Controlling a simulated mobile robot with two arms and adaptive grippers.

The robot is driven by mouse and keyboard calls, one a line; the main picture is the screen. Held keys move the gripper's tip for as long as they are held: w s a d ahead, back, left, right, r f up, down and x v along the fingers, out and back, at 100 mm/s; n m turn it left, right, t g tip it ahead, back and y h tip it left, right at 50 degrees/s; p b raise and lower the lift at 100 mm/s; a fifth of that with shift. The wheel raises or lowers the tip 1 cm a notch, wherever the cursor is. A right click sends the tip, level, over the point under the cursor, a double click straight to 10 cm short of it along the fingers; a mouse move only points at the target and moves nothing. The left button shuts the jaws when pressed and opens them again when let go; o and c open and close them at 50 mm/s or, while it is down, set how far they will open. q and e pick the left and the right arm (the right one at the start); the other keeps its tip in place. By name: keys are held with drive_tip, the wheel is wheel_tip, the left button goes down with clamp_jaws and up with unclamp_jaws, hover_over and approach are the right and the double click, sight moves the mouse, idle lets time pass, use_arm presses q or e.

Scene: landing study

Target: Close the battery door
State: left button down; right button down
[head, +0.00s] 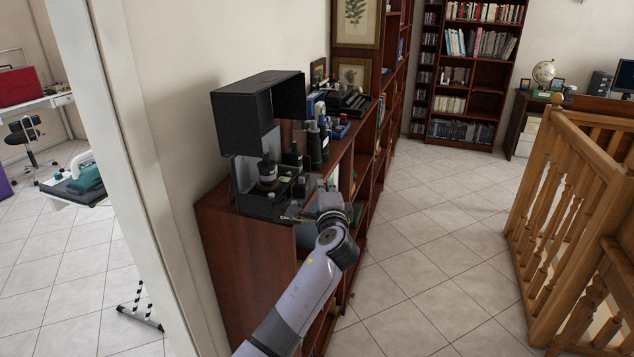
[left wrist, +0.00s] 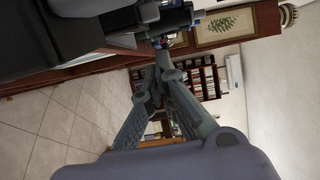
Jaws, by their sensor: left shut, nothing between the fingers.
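A black boxy device (head: 240,122) stands on top of the reddish-brown bookcase, its upper part raised above a lower part. The lower part (head: 262,205) is open towards me and shows a round brass-and-black fitting (head: 268,172). I cannot make out which panel is the battery door. My left gripper (head: 291,217) is at the device's lower right front, close to it; contact cannot be told. In the left wrist view my left gripper (left wrist: 162,55) is shut and empty, with dark parts of the device (left wrist: 75,30) at upper left. My right gripper is not in view.
Dark bottles (head: 314,145) and a typewriter-like machine (head: 348,103) stand further along the bookcase top (head: 225,205). A white door frame (head: 135,150) is at left. A wooden railing (head: 570,180) is at right. The tiled floor (head: 430,250) between is clear.

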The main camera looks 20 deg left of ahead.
sight(309, 186)
use_arm(q)
drive_tip(key=shift+s+a, duration=0.25)
drive_tip(key=shift+a, duration=0.85)
drive_tip(key=shift+p, duration=0.3)
drive_tip(key=shift+s+a+r, duration=0.1)
drive_tip(key=shift+s+a, duration=0.25)
drive_tip(key=shift+a, duration=0.35)
